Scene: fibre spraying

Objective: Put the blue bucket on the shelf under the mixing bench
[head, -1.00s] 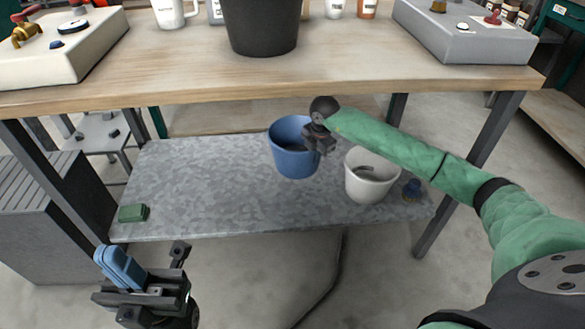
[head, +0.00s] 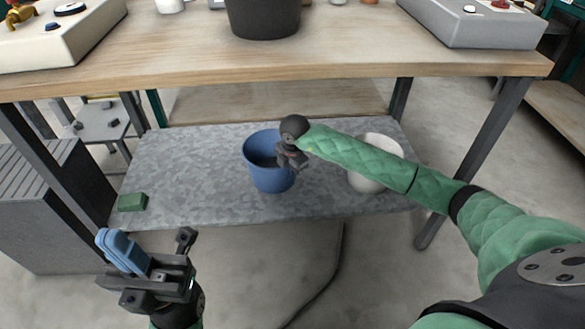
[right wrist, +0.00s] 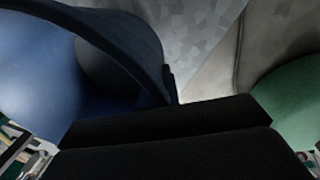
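The blue bucket (head: 262,177) is upright at the metal shelf (head: 190,185) under the wooden bench (head: 350,62). I cannot tell whether its base touches the shelf. My right gripper (head: 290,160) is at its right rim and hides part of it. In the right wrist view the dark fingers (right wrist: 175,125) look shut at the blue bucket's handle or rim (right wrist: 150,50); the exact contact is hidden. My left gripper (head: 155,252) is in front of the shelf, its fingers apart, with a blue piece at its left finger.
A white bucket (head: 371,180) stands on the shelf to the right, partly behind my right arm. A green block (head: 132,202) lies at the shelf's left end. A dark bucket (head: 263,18) stands on the bench top. The shelf's left middle is clear.

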